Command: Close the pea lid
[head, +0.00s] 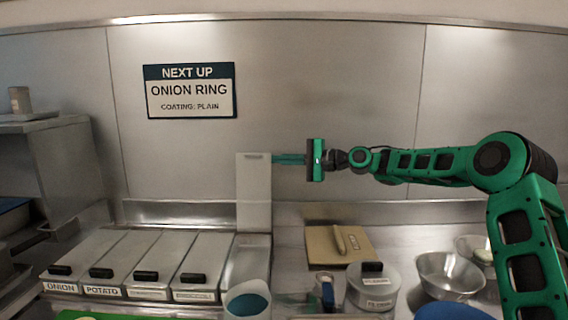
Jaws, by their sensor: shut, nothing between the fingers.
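One lid (254,185) stands upright, swung open at the back of the rightmost bin (247,262) in the row. That bin's front, where a name label could be, is hidden behind a light cup with blue inside, so I cannot read that it is the pea bin. My gripper (276,159) is shut and empty, pointing left, with its fingertips at the right edge of the raised lid near its top. I cannot tell whether they touch the lid.
Several shut bins with black handles (145,276) stand to the left, two labelled ONION and POTATO. The blue-lined cup (248,301) stands in front. A board (338,246), a lidded canister (371,289) and metal bowls (449,275) lie right. A sign (190,91) hangs on the wall.

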